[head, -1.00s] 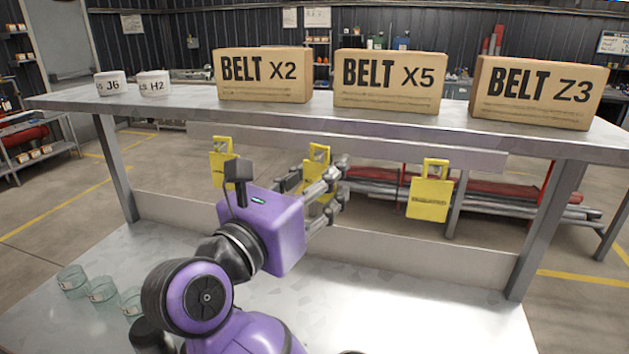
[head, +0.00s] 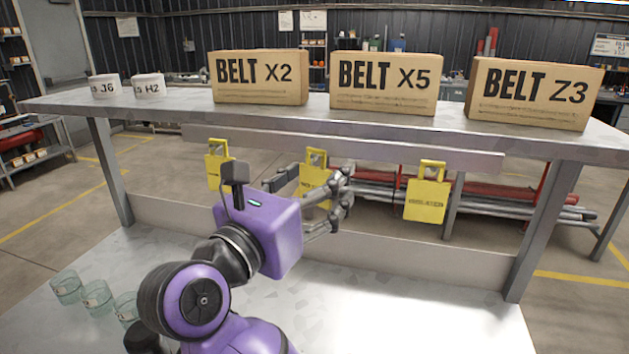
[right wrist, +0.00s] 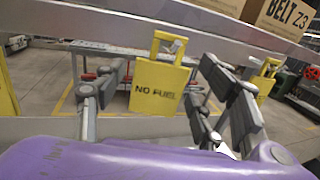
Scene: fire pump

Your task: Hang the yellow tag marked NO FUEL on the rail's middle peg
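The yellow NO FUEL tag (right wrist: 160,87) shows upright in the right wrist view; in the head view it is the middle tag (head: 317,178), partly covered by my fingers. Its top loop is at the rail (head: 350,147), around what looks like the middle peg (right wrist: 179,46). My right gripper (head: 318,177) is open, with its fingers on either side of the tag; they also stand apart from its sides in the right wrist view (right wrist: 162,72). My left gripper is not in view.
Other yellow tags hang at the rail's left (head: 218,172) and right (head: 427,198). Belt boxes (head: 382,84) and white cups (head: 148,86) stand on the shelf (head: 185,106) above. Several glass jars (head: 97,298) stand at the lower left. The lower right worktop (head: 410,315) is clear.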

